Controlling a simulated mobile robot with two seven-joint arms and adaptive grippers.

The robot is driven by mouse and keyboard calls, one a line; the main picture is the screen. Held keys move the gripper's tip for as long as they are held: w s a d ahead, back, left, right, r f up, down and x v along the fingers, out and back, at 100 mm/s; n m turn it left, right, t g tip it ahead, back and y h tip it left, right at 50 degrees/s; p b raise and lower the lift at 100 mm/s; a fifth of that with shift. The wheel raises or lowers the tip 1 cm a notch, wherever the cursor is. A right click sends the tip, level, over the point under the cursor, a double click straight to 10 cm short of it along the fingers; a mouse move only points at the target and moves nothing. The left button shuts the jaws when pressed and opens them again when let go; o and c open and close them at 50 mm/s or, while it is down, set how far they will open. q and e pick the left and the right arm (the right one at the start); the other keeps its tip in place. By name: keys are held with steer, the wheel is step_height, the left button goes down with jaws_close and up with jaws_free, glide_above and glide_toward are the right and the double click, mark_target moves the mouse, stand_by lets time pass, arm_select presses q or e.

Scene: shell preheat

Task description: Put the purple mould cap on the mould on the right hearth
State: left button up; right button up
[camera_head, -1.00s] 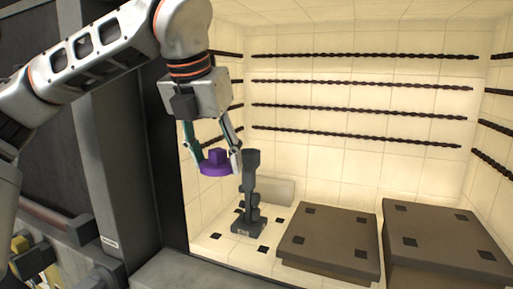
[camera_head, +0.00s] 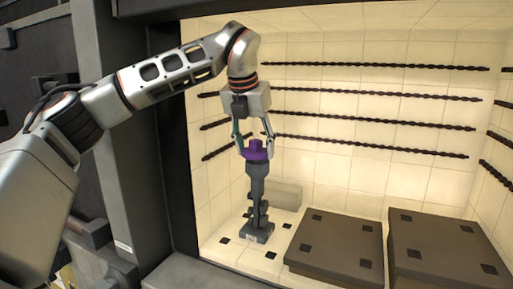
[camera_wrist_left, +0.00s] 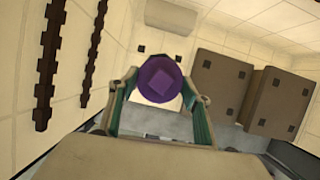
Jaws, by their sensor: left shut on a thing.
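The purple mould cap (camera_head: 256,151) is a round disc with a small raised block on top. My left gripper (camera_head: 254,146) is shut on it, with a finger at either side. The cap also shows from above in the left wrist view (camera_wrist_left: 162,79). A dark grey upright piece (camera_head: 258,185), which looks like the mould, stands on the tiled floor. The cap shows directly over its top end, level; I cannot tell whether they touch. The wrist view hides the upright piece behind the cap and gripper. My right gripper is not in view.
Two low brown-grey blocks with dark square marks, one left (camera_head: 335,249) and one right (camera_head: 446,250), stand to the right. Dark twisted rods line the cream walls. The dark chamber frame (camera_head: 184,150) is at left.

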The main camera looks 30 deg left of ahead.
arm_select(q)
steer(key=shift+w+f, duration=0.55)
steer(key=shift+w, duration=0.25)
steer(key=shift+a+f, duration=0.1)
steer(key=shift+f, duration=0.1)
steer(key=shift+s, duration=0.15)
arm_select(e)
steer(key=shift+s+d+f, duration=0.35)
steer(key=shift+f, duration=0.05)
arm_select(q)
steer(key=shift+f, duration=0.15)
steer(key=o, duration=1.1)
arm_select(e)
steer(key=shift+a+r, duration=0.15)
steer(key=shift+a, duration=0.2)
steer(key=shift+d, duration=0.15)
